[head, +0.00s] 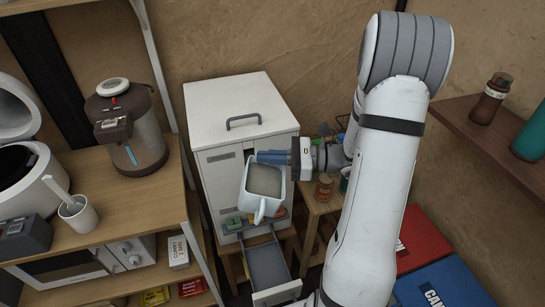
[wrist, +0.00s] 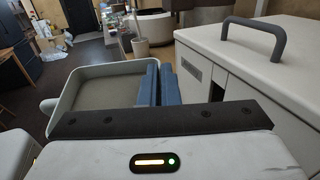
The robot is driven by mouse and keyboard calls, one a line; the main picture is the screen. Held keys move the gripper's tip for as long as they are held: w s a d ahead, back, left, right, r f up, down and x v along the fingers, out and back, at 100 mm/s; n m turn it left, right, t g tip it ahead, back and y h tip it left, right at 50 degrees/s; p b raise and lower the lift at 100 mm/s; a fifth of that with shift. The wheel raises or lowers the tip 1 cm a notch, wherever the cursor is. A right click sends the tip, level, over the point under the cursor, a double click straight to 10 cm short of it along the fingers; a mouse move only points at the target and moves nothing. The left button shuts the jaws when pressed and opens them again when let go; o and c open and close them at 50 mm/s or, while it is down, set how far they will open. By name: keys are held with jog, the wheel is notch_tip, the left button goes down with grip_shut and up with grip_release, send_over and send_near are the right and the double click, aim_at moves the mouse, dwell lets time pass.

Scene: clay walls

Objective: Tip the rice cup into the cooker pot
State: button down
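The rice cup (head: 246,186) is a pale, squarish cup with a handle, holding a greyish fill that looks level. It hangs in front of the white cabinet, roughly upright. It also shows on the left in the wrist view (wrist: 92,72), its handle at the far left. My gripper (head: 272,157) has blue fingers close together at the cup's wall. The wrist view shows the fingers (wrist: 160,85) shut at that wall; the exact contact is partly hidden. The cooker (head: 38,190) stands at the far left with its lid up. Its dark pot (head: 12,163) is partly cut off by the picture edge.
A wooden counter (head: 140,203) holds a brown dispenser (head: 130,135) and a white cup with a spoon (head: 78,215) beside the cooker. The white cabinet (head: 235,95) is close to my gripper. An open drawer (head: 268,265) sticks out below. A shelf (head: 470,125) is at right.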

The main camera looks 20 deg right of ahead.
notch_tip(320, 180, up, 12)
jog(key=p, duration=0.9)
jog(key=shift+r+p, duration=0.2)
jog(key=shift+p, duration=0.1)
